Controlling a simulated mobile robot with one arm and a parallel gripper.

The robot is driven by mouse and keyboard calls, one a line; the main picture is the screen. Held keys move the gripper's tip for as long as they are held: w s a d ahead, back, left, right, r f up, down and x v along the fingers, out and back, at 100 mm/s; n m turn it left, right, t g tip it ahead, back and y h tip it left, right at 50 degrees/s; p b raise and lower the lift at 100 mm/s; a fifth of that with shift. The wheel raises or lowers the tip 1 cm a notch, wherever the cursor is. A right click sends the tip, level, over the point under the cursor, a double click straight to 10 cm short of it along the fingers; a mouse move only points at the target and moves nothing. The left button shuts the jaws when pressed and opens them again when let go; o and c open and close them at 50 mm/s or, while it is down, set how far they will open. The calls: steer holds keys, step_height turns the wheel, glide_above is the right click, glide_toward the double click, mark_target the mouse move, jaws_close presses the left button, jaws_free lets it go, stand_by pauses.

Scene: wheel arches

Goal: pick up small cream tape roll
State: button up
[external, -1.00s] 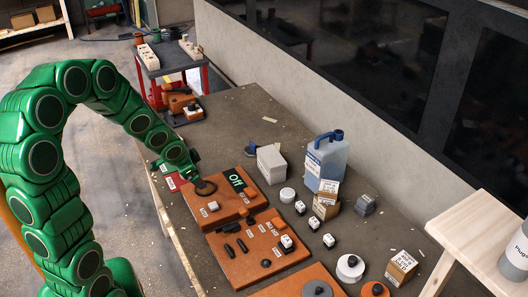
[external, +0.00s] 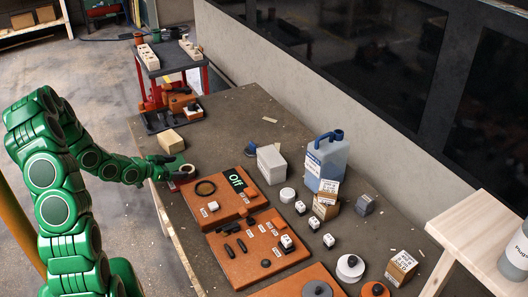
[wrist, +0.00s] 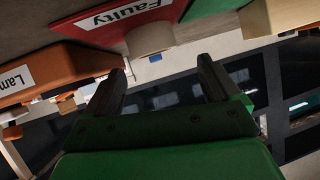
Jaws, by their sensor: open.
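The small cream tape roll (wrist: 150,40) sits on the red "Faulty" mat (wrist: 100,28) in the wrist view, just ahead of my fingers. My gripper is low there, reaching in from the left. In the wrist view my gripper (wrist: 162,68) is open, with a finger on each side and nothing between them. The roll lies beyond the fingertips, roughly in line with the gap, and looks apart from them.
A wooden block (external: 171,141) stands just behind my gripper. A grey-white box (external: 271,164) and a blue jug (external: 326,160) stand to the right. Bare tabletop (external: 222,130) lies behind.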

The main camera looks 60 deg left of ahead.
mark_target(191, 168)
steer(key=s, duration=0.1)
steer(key=s+f+t, duration=0.1)
steer(key=s, duration=0.1)
steer(key=shift+s+d+f+n+t, duration=0.3)
steer(key=shift+n+t, duration=0.1)
steer(key=shift+s+d+n+t, duration=0.15)
steer(key=shift+s+t, duration=0.1)
steer(key=shift+s, duration=0.2)
steer(key=shift+s+d+n+t, duration=0.15)
steer(key=shift+s+t, duration=0.1)
steer(key=shift+s, duration=0.2)
steer(key=shift+x, duration=3.85)
steer(key=shift+r, duration=0.15)
steer(key=c, duration=1.2)
steer(key=shift+o, duration=0.2)
